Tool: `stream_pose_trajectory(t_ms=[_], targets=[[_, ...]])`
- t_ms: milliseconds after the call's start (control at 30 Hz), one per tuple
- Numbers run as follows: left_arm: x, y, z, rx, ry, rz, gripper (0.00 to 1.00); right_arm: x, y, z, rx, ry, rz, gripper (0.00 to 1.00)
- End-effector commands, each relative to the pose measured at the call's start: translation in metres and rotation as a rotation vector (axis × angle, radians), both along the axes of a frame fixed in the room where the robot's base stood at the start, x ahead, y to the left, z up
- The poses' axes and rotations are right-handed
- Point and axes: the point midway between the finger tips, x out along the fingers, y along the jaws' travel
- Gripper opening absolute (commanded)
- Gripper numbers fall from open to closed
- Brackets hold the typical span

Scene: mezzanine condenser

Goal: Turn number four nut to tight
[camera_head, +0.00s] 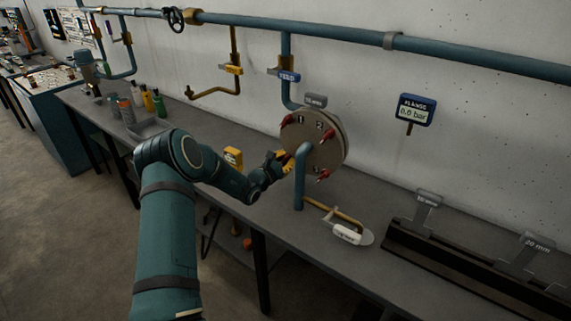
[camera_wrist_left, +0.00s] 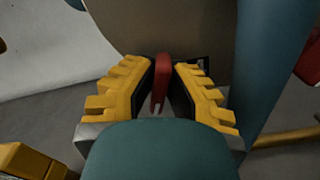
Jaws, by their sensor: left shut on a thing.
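A round beige cover plate (camera_head: 327,153) with several red wing-like nuts and dark numerals stands above the bench. Red nuts show at its upper left (camera_head: 287,120), right (camera_head: 328,135) and lower right (camera_head: 324,174). My left gripper (camera_head: 287,162) reaches the plate's lower left edge and hides most of the nut there. In the left wrist view, my left gripper (camera_wrist_left: 164,72) has its yellow fingers on both sides of a red nut (camera_wrist_left: 161,84), shut on it, with the plate behind. I cannot read this nut's number. My right gripper is not in view.
A blue pipe (camera_head: 300,180) rises in front of the plate, close right of my left gripper. A yellow block (camera_head: 233,157) stands behind my arm. A gauge (camera_head: 416,109) reads 0.0 bar.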

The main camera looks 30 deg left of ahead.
Motion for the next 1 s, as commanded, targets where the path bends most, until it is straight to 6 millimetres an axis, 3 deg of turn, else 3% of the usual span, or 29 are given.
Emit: stream_pose_trajectory(t_ms=[300, 833, 867, 900, 933, 1000], targets=[[0.0011, -0.0013, 0.0015, 0.114, -0.014, -0.001, 0.00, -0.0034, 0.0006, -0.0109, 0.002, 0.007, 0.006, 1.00], [0.0009, -0.0009, 0.0024, 0.133, -0.016, 0.000, 0.00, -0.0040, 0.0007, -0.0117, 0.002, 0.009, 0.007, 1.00], [0.0009, -0.0009, 0.0024, 0.133, -0.016, 0.000, 0.24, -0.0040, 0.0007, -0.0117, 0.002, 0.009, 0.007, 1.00], [0.0009, -0.0008, 0.0023, 0.133, -0.016, 0.000, 0.38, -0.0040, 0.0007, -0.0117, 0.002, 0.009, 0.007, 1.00], [0.0008, -0.0009, 0.0022, 0.133, -0.015, -0.001, 0.42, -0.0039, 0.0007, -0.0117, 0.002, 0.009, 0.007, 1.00], [0.0006, -0.0008, 0.0017, 0.132, -0.014, 0.000, 0.42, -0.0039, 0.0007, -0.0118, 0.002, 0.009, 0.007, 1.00]])
